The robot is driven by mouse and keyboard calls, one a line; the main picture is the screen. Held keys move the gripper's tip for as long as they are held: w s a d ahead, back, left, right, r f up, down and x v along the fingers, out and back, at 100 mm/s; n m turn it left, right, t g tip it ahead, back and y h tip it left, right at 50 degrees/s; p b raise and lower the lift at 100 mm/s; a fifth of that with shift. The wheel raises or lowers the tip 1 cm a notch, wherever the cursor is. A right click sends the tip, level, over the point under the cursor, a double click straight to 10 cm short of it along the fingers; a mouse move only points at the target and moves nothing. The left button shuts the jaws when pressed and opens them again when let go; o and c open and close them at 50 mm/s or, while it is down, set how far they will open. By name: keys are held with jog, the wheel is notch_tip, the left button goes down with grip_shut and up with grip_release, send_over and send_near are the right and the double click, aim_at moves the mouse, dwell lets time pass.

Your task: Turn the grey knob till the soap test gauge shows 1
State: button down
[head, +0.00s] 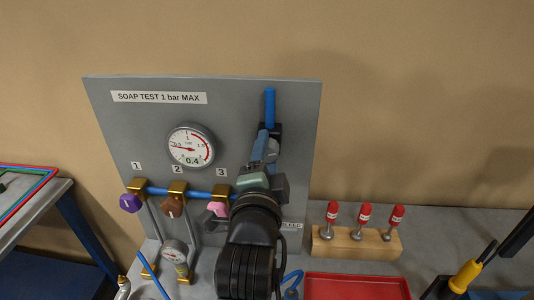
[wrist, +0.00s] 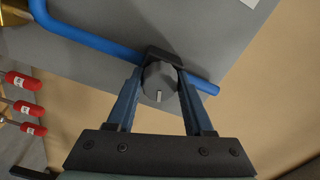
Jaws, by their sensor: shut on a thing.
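The soap test gauge (head: 191,146) is a round white dial on the upright grey panel (head: 230,100). Its number box reads 0.4, and its needle points left, near the 0.5 mark. The grey knob (wrist: 159,82) shows in the wrist view, with a pale mark on its face pointing toward the bottom of the picture. My gripper (wrist: 160,84) is shut on the knob, one blue finger on each side. In the head view my arm covers the knob and most of the gripper.
Purple (head: 130,203), brown (head: 172,207) and pink (head: 217,210) knobs sit below along a blue pipe. A wooden block (head: 355,242) with three red-topped fittings and a red tray (head: 355,287) are at right.

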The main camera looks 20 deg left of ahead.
jog(key=shift+m, duration=0.8)
jog(key=shift+f+m+b, duration=0.1)
jog(key=shift+m+b, duration=0.5)
jog(key=shift+m, duration=1)
jog(key=shift+f+m+b, duration=0.1)
jog(key=shift+m+b, duration=0.4)
jog(key=shift+m, duration=1.1)
jog(key=m+b, duration=0.1)
jog(key=m, duration=0.2)
